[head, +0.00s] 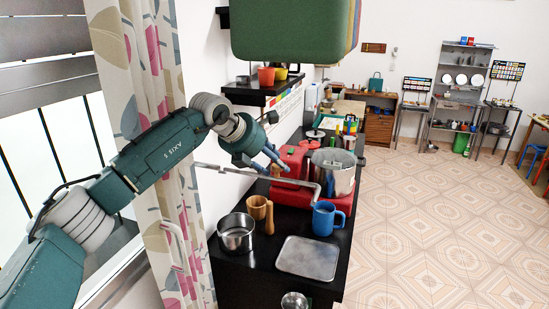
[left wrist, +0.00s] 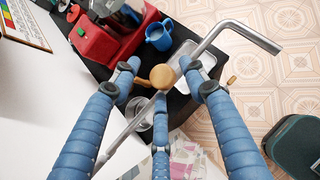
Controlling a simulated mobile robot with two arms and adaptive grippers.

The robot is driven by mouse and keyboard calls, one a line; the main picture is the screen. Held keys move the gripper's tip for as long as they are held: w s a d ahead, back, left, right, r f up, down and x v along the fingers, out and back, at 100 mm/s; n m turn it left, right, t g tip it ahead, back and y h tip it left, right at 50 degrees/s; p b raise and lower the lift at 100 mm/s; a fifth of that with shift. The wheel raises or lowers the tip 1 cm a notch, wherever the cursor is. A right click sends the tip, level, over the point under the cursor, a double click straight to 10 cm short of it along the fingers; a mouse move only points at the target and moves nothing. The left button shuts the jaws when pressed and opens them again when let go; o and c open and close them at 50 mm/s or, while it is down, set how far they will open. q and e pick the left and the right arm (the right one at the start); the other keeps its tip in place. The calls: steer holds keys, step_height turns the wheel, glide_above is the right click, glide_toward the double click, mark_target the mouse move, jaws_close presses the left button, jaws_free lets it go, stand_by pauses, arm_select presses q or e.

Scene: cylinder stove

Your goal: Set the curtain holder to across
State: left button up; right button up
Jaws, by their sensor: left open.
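The curtain holder (head: 235,172) is a thin grey metal rod with a bent end. It juts from the wall beside the patterned curtain (head: 178,100) out over the black counter. My left gripper (head: 276,161) is open, with its fingers pointing down near the rod. In the left wrist view the rod (left wrist: 212,42) runs diagonally across the space between the spread blue fingers of the left gripper (left wrist: 160,82). Contact between fingers and rod cannot be told. The curtain hangs left of the rod; a bit of its cloth (left wrist: 186,160) shows low in the left wrist view. My right gripper is not in view.
A green cabinet (head: 290,30) hangs above.

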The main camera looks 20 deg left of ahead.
arm_select(q)
steer(key=shift+w+d+f, duration=0.1)
steer(key=shift+d+f, duration=0.05)
steer(key=shift+f, duration=0.1)
jaws_close()
